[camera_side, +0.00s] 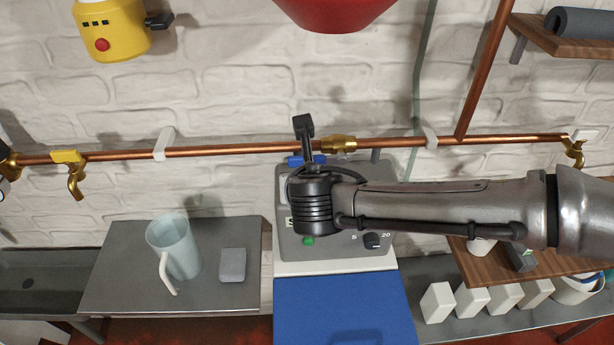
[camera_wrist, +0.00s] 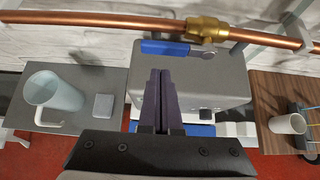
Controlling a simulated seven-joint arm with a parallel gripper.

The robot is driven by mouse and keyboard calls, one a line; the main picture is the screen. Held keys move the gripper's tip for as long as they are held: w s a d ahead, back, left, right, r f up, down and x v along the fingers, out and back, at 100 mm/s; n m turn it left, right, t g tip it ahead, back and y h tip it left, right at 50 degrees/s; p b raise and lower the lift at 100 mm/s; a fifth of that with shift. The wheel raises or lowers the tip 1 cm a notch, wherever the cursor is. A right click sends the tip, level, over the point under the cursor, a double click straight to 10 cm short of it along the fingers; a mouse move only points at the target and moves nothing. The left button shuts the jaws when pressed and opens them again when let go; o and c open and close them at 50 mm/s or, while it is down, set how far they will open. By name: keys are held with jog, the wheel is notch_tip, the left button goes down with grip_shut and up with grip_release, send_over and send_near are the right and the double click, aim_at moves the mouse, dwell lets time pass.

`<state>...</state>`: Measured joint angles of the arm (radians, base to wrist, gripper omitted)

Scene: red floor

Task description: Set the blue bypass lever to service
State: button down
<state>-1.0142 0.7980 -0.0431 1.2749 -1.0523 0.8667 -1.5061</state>
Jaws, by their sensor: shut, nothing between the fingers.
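The blue bypass lever (camera_wrist: 166,48) extends left from a brass valve (camera_wrist: 208,30) on the copper pipe and lies roughly along the pipe. In the side view the lever (camera_side: 306,160) is partly hidden behind my arm, with the brass valve (camera_side: 339,144) just right of it. My gripper (camera_wrist: 162,72) is shut and empty. In the wrist view its fingertips point up toward the lever, with a visible gap below it. I cannot tell the depth between them. No service marking is readable.
The copper pipe (camera_side: 230,150) runs along the white brick wall. Below the valve stands a grey machine (camera_side: 285,250) with a knob and a green button. A clear jug (camera_side: 176,248) and grey block (camera_side: 232,265) sit at left. A red shade (camera_side: 335,12) hangs above.

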jog(key=shift+x, duration=2.65)
jog(key=shift+w+r+m+y, duration=0.1)
jog(key=shift+r+m+y, duration=0.2)
jog(key=shift+r+y, duration=0.1)
jog(key=shift+r+m+y, duration=0.4)
jog(key=shift+r+y, duration=0.2)
jog(key=d+r+m+y, duration=0.1)
jog(key=d+r+y, duration=0.1)
jog(key=d+r, duration=0.4)
jog(key=shift+d+m, duration=0.3)
jog(key=shift+m, duration=0.1)
jog(key=shift+d, duration=0.1)
jog(key=s+d, duration=0.5)
jog(key=s, duration=0.3)
jog(key=shift+s+y, duration=0.15)
jog(key=shift+y, duration=0.25)
